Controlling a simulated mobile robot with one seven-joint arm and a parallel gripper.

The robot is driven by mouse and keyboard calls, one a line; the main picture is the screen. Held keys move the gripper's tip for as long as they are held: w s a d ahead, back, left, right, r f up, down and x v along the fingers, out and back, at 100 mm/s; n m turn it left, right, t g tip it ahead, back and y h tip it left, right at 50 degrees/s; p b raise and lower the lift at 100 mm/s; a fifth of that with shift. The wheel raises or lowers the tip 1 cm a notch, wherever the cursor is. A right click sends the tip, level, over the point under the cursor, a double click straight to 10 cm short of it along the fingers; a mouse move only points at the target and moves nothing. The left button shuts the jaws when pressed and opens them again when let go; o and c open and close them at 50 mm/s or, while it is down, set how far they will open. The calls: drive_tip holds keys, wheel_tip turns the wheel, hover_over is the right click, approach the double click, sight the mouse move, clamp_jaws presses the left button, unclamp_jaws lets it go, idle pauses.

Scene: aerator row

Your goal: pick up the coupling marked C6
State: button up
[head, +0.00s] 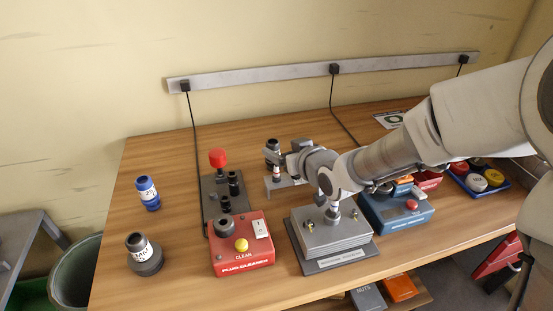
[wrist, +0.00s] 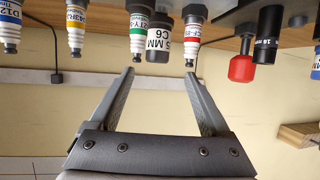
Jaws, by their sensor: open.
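The coupling marked C6 (wrist: 160,44) is a dark cylinder with a white label, lying beyond and between my fingertips in the wrist view. That view appears upside down. In the head view a dark cylinder with a pale label (head: 272,148), apparently this coupling, stands behind a small grey rack (head: 272,188). My gripper (wrist: 160,74) is open and empty, with a finger on each side of the coupling's line and a gap before it. It also shows in the head view (head: 284,160), where the arm partly hides the rack.
Spark plugs (wrist: 137,30) flank the coupling closely, one (wrist: 193,35) near the right fingertip. A red-knobbed stand (head: 218,160), red plug cleaner (head: 243,262), grey block device (head: 330,238) and blue box (head: 405,218) surround the spot. Blue (head: 148,194) and dark (head: 144,256) couplings stand left.

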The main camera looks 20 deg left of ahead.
sight(274, 143)
drive_tip(key=shift+w+a+f+b, duration=0.3)
drive_tip(key=shift+w+a+f, duration=0.3)
drive_tip(key=shift+a+f, duration=0.15)
drive_tip(key=shift+w+r+x, duration=0.15)
drive_tip(key=shift+x, duration=1.2)
drive_tip(key=shift+w+r+x, duration=0.1)
drive_tip(key=shift+x, duration=1.3)
drive_tip(key=shift+d, duration=0.1)
drive_tip(key=shift+c, duration=0.2)
clamp_jaws()
